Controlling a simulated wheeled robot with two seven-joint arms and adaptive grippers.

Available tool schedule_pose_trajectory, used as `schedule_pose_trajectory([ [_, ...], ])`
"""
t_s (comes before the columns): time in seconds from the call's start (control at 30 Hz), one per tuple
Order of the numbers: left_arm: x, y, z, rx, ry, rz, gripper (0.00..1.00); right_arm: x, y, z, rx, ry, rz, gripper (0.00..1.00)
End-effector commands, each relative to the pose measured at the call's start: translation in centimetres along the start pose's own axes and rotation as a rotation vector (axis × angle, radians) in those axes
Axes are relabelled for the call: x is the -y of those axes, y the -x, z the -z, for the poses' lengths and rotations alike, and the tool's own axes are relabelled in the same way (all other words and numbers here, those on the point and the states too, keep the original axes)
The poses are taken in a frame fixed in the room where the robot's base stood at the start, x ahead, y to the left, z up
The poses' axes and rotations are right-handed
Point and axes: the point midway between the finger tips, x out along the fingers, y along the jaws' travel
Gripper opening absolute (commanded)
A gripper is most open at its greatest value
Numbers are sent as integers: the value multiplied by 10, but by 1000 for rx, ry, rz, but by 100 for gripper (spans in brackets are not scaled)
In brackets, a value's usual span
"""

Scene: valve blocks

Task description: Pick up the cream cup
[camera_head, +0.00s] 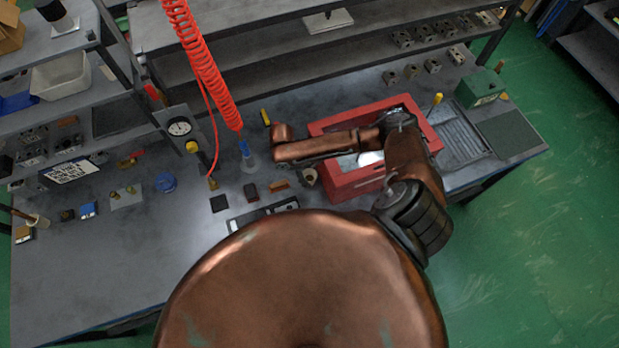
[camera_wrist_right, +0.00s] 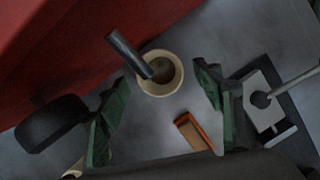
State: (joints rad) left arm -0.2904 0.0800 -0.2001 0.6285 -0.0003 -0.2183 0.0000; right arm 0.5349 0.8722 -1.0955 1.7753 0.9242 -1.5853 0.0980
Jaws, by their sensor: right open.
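The cream cup (camera_wrist_right: 178,84) shows in the right wrist view as a round cream rim with a dark inside. A dark rod (camera_wrist_right: 126,51) reaches over its opening. In the head view a small cream round thing (camera_head: 310,177) beside the red crate looks like this cup. My right gripper (camera_wrist_right: 163,92) is open, with its green fingers to either side of the cup in the wrist picture. No contact shows, and the height above the cup is unclear. In the head view my right gripper (camera_head: 268,157) is small and mostly hidden by the copper arm. My left gripper is not in view.
The red crate (camera_head: 352,183) stands close beside the cup. A brown-orange block (camera_wrist_right: 193,131) lies near it. A red coiled hose (camera_head: 205,75) hangs left of my arm. The front left of the bench is clear.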

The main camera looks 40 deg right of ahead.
Motion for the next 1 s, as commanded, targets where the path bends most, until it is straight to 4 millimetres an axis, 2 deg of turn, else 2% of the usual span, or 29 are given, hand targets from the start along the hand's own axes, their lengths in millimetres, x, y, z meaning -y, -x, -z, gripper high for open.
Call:
schedule_pose_trajectory([
  [0.1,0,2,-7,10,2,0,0,1,-20,-1,4,1,1,60],
  [0.23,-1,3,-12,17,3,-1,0,0,-34,-1,3,0,1,60],
  [0.53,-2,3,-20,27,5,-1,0,0,-40,0,1,1,-1,60],
  [1.0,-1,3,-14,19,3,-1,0,0,-40,0,1,1,-1,29],
])
